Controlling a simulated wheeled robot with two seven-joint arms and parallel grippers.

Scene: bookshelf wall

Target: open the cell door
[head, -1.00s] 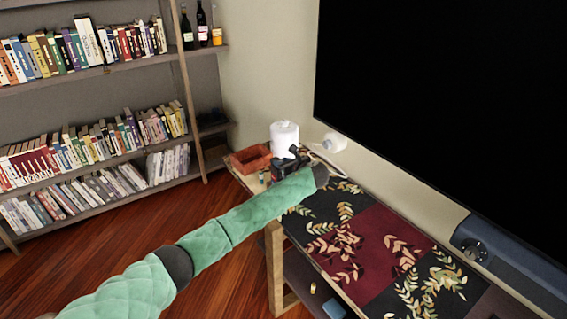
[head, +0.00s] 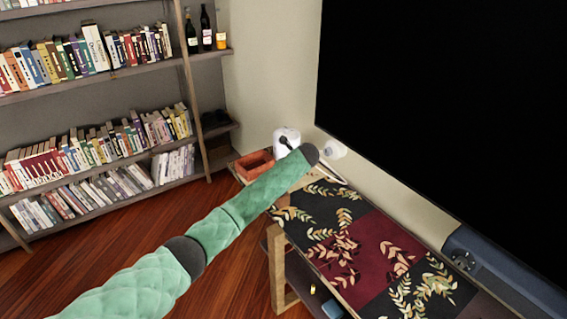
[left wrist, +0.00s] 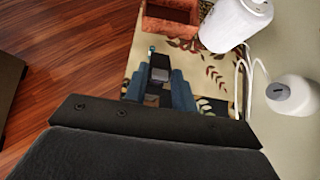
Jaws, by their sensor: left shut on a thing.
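My left gripper (left wrist: 158,92) is shut on a small dark grey and black thing (left wrist: 159,70), seen between its dark blue fingers in the left wrist view. It is over the patterned cloth on the cabinet top, seen from above. I cannot tell what part of the held thing is a cell door. In the head view my left arm reaches in from the lower left, and its wrist end hides most of the gripper and the held thing. My right gripper is not in view.
A terracotta box (head: 255,165) and a white cylinder (head: 286,140) stand at the far end of the cloth-topped cabinet (head: 353,242). A white round device (left wrist: 292,95) is at the wall, near white cables. A large black screen (head: 440,110) hangs on the right; bookshelves (head: 95,75) stand left.

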